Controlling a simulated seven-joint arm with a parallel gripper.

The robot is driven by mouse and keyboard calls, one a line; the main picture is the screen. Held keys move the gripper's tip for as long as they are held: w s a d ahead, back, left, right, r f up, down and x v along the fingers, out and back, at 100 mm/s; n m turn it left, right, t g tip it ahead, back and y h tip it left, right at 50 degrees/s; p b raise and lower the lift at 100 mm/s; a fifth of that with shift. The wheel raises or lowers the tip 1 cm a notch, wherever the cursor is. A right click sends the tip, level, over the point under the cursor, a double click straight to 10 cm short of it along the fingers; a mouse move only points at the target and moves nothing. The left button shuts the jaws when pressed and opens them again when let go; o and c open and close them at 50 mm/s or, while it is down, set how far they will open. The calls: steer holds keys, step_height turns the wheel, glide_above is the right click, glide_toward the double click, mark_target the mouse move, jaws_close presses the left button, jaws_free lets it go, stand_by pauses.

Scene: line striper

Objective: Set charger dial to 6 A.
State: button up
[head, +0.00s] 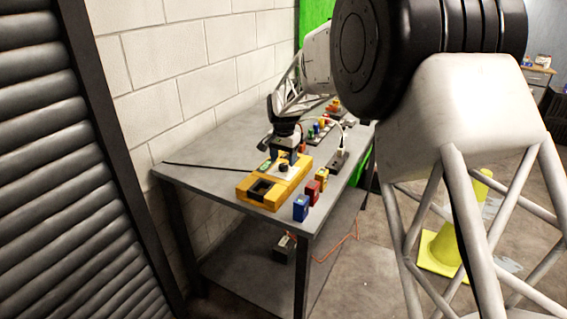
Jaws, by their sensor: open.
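The yellow charger (295,188) lies on the grey table near its front end. It has a dark recessed bay (262,190) at its front left and a small green patch (265,166). A small dark round knob (284,169), which looks like the dial, sits on its top. My gripper (286,157) points down over the back part of the charger, close to the knob. It is open. I cannot tell whether the fingers touch the charger or the knob. The dial's marks and setting are too small to read.
Blue (301,208), red (313,193) and yellow (322,179) blocks stand in a row right of the charger. A dark power strip (338,161) with a white cable lies behind them. A thin black rod (205,166) lies left. A white block wall borders the table's left side.

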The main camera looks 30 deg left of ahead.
mark_target(284, 165)
steer(key=shift+r, duration=2.65)
steer(key=shift+d, duration=0.15)
steer(key=s+d+r, duration=0.4)
steer(key=d, duration=0.9)
steer(key=s+d+r+t, duration=0.1)
steer(key=s+d+r, duration=0.35)
steer(key=d, duration=0.75)
steer(key=s+d+r, duration=0.3)
steer(key=d+r, duration=0.2)
steer(key=d, duration=0.8)
steer(key=s+d+t, duration=0.1)
steer(key=s+d, duration=1.3)
steer(key=d, duration=0.1)
steer(key=s+d+f, duration=0.3)
steer(key=s, duration=0.4)
steer(key=s+d+f, duration=0.2)
steer(key=s+d, duration=0.2)
steer(key=s, duration=0.4)
steer(key=shift+s+d+f+t, duration=0.25)
steer(key=shift+d+f+t, duration=0.05)
steer(key=shift+f, duration=0.1)
